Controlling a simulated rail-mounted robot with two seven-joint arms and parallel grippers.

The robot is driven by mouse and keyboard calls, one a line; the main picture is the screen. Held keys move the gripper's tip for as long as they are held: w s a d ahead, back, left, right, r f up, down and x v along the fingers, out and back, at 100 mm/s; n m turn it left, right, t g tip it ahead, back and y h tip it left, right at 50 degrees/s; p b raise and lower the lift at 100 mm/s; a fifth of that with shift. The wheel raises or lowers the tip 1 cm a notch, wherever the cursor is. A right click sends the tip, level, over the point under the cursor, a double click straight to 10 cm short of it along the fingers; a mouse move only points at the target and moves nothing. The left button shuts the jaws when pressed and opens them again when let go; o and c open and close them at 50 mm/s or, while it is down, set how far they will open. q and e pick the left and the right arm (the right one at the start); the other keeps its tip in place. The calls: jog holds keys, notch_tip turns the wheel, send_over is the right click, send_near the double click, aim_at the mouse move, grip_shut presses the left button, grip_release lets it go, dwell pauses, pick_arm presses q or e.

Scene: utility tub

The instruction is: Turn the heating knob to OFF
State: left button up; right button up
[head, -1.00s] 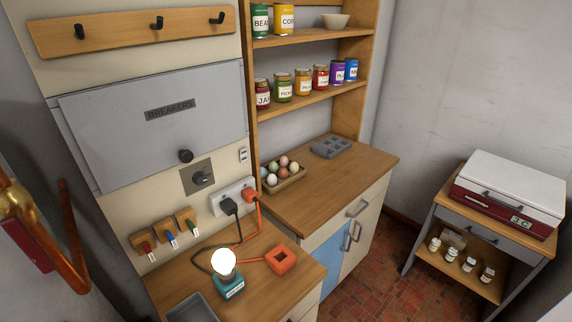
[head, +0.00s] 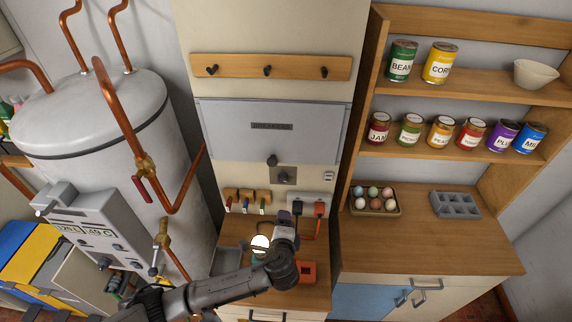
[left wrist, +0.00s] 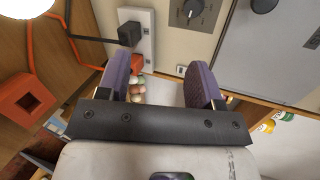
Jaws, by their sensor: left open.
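A dark round knob on a square grey plate (head: 285,175) sits on the cream wall panel below the breaker box. The knob (left wrist: 193,9) also shows at the top of the left wrist view; its markings are too small to read. My left gripper (head: 290,211) is below the knob plate, in front of the wall socket and apart from the knob. In the left wrist view my left gripper (left wrist: 160,78) is open, with nothing between its purple-padded fingers. My right gripper is not in view.
A white tank with a grey control box (head: 95,232) and copper pipes stands at left. A lit lamp (head: 261,243), an orange block (head: 308,271) and plugged-in cords in the socket (head: 311,206) are near my left gripper. The right counter holds an egg tray (head: 373,209).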

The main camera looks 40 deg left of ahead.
pick_arm(q)
jog(key=a+m+t+y, duration=0.1)
jog(key=a+m, duration=0.1)
jog(key=m, duration=0.2)
jog(key=m+t, duration=0.2)
jog(key=m, duration=0.7)
send_near(283, 181)
jog(key=shift+y, duration=0.4)
jog(key=x, duration=0.7)
jog(key=shift+w+f, duration=0.2)
jog(key=shift+f, duration=0.1)
jog(key=shift+x, duration=0.9)
jog(key=c, duration=0.9)
